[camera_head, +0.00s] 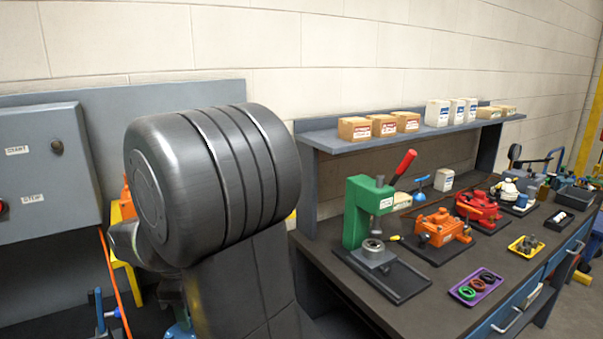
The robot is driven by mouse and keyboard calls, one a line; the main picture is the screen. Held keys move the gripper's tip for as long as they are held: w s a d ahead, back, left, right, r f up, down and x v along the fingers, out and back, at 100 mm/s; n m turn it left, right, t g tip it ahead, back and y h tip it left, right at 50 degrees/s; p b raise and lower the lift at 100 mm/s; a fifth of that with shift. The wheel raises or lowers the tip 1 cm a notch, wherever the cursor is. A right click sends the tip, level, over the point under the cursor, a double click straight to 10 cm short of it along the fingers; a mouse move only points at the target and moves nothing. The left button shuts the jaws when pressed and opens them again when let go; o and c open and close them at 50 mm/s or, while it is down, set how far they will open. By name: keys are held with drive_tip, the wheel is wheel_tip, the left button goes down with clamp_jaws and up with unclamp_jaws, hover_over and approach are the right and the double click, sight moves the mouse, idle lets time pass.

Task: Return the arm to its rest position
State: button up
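My arm's large dark grey joint and link fill the left centre of the head view, standing up in front of the wall panel. My gripper does not show; it is either hidden behind this arm link or out of the picture. An orange motor (443,228) and a red motor (478,207) sit on dark plates on the workbench to the right, apart from my arm.
A workbench (415,312) runs along the right, with a green press (359,212), a purple tray (469,291) and a yellow tray (514,247). A shelf (345,144) holds boxes. A grey control box (40,190) is at left, with an orange cable (113,283) nearby.

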idle(0.4)
wheel_tip(320, 180, up, 13)
wheel_tip(320, 180, down, 14)
drive_tip(key=shift+r, duration=0.25)
drive_tip(key=shift+r+n, duration=0.1)
drive_tip(key=shift+n, duration=0.3)
drive_tip(key=n, duration=0.8)
drive_tip(key=shift+b, duration=0.3)
